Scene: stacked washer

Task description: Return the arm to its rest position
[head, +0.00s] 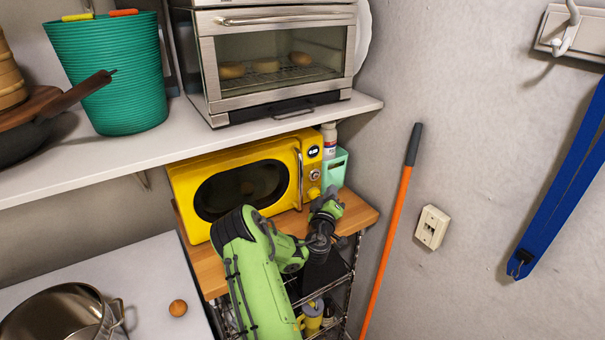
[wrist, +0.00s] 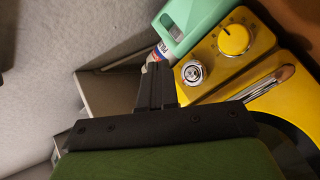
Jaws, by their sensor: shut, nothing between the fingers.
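My green arm reaches up from the bottom middle of the head view, in front of the yellow microwave (head: 243,180). My gripper (head: 328,200) is at the right end of the wooden shelf, near the microwave's control side. In the wrist view, the black fingers of my gripper (wrist: 157,72) are together with nothing between them. They point toward the mint green holder (wrist: 190,22) and a white bottle (wrist: 163,52). The microwave's knob (wrist: 234,39) and handle are to the right of the fingers. I cannot tell whether the fingertips touch anything.
The microwave stands on a wooden shelf top (head: 357,214) of a wire rack. A toaster oven (head: 278,60) sits on the white shelf (head: 185,140) above. An orange-handled pole (head: 391,235) leans at the wall to the right.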

